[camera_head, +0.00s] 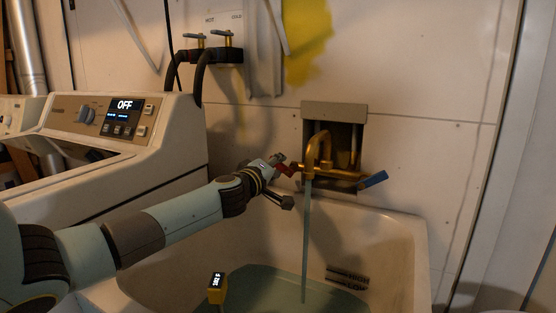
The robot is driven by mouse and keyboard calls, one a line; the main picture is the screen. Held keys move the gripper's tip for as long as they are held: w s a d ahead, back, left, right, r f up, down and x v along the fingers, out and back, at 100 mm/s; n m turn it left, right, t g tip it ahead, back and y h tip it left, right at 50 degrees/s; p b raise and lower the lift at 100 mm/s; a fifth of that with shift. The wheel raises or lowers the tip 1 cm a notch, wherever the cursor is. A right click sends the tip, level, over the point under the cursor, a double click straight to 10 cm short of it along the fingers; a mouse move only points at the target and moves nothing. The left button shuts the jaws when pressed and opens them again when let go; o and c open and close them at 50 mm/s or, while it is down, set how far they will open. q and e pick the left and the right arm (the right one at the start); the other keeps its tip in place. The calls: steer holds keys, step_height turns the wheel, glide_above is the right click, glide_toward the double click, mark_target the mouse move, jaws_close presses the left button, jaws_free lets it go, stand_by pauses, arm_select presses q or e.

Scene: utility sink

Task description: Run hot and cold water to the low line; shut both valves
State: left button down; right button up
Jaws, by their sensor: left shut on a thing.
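The brass faucet (319,150) sits in a wall recess above the sink (402,240). A stream of water (306,240) falls from its spout into the basin. The red valve handle (287,169) is on the faucet's left, and the blue valve handle (374,179) sticks out at its right, angled. My left gripper (280,163) is shut on the red handle, partly hiding it. HIGH and LOW marks (347,279) show on the inner basin wall, and the water surface (262,291) lies close to the LOW mark. My right gripper is not in view.
A yellow device with a small display (217,289) stands at the sink's near left; its reading is unclear. A washing machine (130,125) reading OFF stands left. Hot and cold hose taps (209,45) are on the wall above.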

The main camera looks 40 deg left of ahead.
arm_select(q)
steer(key=n, duration=0.1)
steer(key=f+n, duration=0.1)
steer(key=n, duration=0.1)
steer(key=shift+a, duration=0.2)
steer(key=shift+s+f+n, duration=0.1)
steer(key=shift+f+n, duration=0.15)
steer(key=shift+n, duration=0.45)
steer(key=shift+f+n, duration=0.2)
steer(key=shift+n, duration=0.5)
steer(key=c, duration=1.2)
jaws_free()
steer(key=shift+o, duration=0.2)
steer(key=v, duration=1.2)
